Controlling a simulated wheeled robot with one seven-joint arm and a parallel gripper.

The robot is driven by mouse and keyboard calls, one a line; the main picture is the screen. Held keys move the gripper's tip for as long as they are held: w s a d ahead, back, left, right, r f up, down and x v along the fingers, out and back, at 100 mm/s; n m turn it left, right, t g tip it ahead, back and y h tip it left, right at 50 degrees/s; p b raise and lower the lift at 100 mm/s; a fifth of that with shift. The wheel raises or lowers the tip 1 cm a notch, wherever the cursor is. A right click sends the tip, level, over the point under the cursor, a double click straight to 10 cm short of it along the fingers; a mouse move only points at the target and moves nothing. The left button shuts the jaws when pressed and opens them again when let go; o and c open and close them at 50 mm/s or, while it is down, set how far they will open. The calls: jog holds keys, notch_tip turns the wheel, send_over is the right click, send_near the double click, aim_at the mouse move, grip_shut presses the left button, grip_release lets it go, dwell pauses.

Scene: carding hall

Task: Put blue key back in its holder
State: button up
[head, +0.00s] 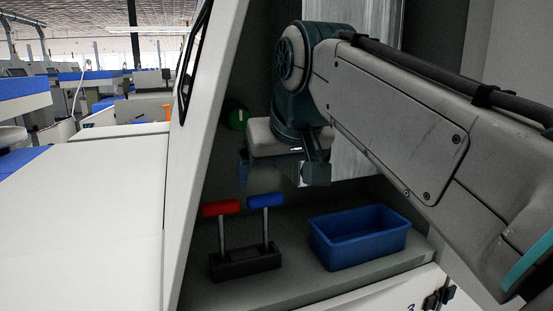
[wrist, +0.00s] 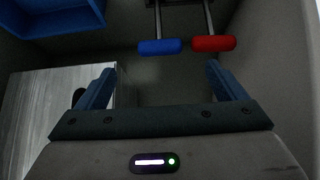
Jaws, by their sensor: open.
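The blue key (head: 265,200) has a blue crossbar handle on a thin metal shaft and stands upright in a black holder (head: 245,265) on the shelf. A red key (head: 220,208) stands in the same holder, to its left. In the wrist view, the blue handle (wrist: 160,46) and the red handle (wrist: 213,43) lie beyond the fingertips. My gripper (head: 279,176) is open and empty, above and a little behind the keys, touching neither. Its spread fingers also show in the wrist view (wrist: 165,80). The shafts' lower ends are hidden in the holder.
An empty-looking blue bin (head: 360,237) stands right of the holder on the grey shelf (head: 300,285). A green knob (head: 238,119) is on the wall behind. A white slanted panel (head: 205,130) bounds the left side. My arm fills the right.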

jog(key=shift+v, duration=1.75)
